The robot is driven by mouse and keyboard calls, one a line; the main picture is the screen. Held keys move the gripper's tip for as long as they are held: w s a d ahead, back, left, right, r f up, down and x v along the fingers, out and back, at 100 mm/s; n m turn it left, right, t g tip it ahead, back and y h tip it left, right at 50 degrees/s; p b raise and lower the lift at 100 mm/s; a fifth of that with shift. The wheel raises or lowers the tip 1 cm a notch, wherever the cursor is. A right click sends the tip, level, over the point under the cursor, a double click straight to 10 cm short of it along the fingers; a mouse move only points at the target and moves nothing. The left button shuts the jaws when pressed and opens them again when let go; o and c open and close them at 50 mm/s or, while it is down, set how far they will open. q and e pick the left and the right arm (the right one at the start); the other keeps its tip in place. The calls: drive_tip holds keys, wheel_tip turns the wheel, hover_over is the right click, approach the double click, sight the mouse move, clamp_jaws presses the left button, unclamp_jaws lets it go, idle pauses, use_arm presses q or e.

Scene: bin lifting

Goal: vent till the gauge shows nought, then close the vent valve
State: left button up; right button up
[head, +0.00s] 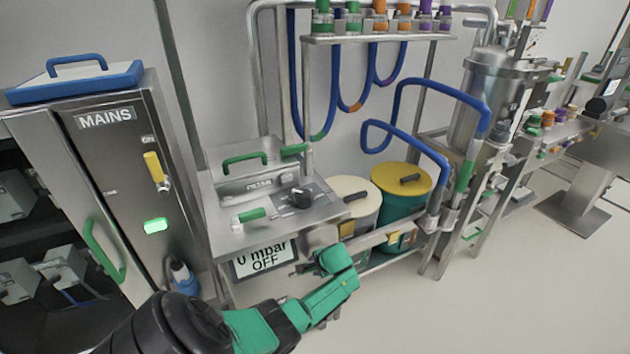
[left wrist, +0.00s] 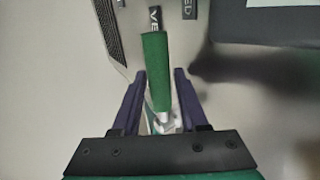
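The gauge display (head: 264,259) on the front of the steel bench reads 0 mbar and OFF. In the left wrist view a green lever handle (left wrist: 154,70) with a metal stem lies between the dark fingers of my left gripper (left wrist: 160,95). A small gap shows right of the handle, so the fingers look open around it. Partly covered labels beyond it show VE and ED. In the head view my left gripper (head: 304,268) is just right of the display, and I cannot make out the lever there. My right gripper is not in view.
The bench top (head: 230,240) carries a black knob (head: 300,197) and green handles. A MAINS cabinet (head: 110,170) with a yellow lever (head: 153,167) stands left. White-lidded (head: 352,189) and yellow-lidded (head: 402,178) bins stand behind my wrist.

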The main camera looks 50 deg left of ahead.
use_arm(q)
drive_tip(key=shift+r, duration=0.1)
drive_tip(key=shift+d+r+p, duration=0.2)
drive_tip(key=shift+r+p, duration=0.1)
drive_tip(key=p+v, duration=0.3)
drive_tip(key=v, duration=1)
drive_tip(key=shift+d+r, duration=0.15)
drive_tip(key=shift+r, duration=0.1)
drive_tip(key=shift+s, duration=0.1)
drive_tip(key=s+d+f+m+h, duration=0.1)
drive_tip(key=s+d+f, duration=0.15)
drive_tip(key=f, duration=0.45)
drive_tip(key=s+d+f+h, duration=0.1)
drive_tip(key=s+f, duration=0.2)
drive_tip(key=f, duration=0.4)
drive_tip(key=s+d+f+h, duration=0.1)
drive_tip(key=s+d+f, duration=0.1)
drive_tip(key=s+f, duration=0.4)
drive_tip(key=s+d+f+n+h, duration=0.1)
drive_tip(key=s+f, duration=0.5)
drive_tip(key=s, duration=0.7)
drive_tip(key=s+d+f+n+h, duration=0.1)
drive_tip(key=s+d+f+h, duration=0.1)
drive_tip(key=s+d+f, duration=0.3)
drive_tip(key=s+f, duration=0.1)
drive_tip(key=s, duration=0.3)
drive_tip(key=shift+s+d+f+g+h, duration=0.2)
drive_tip(key=shift+s+f+g+h, duration=0.1)
drive_tip(key=shift+g, duration=0.1)
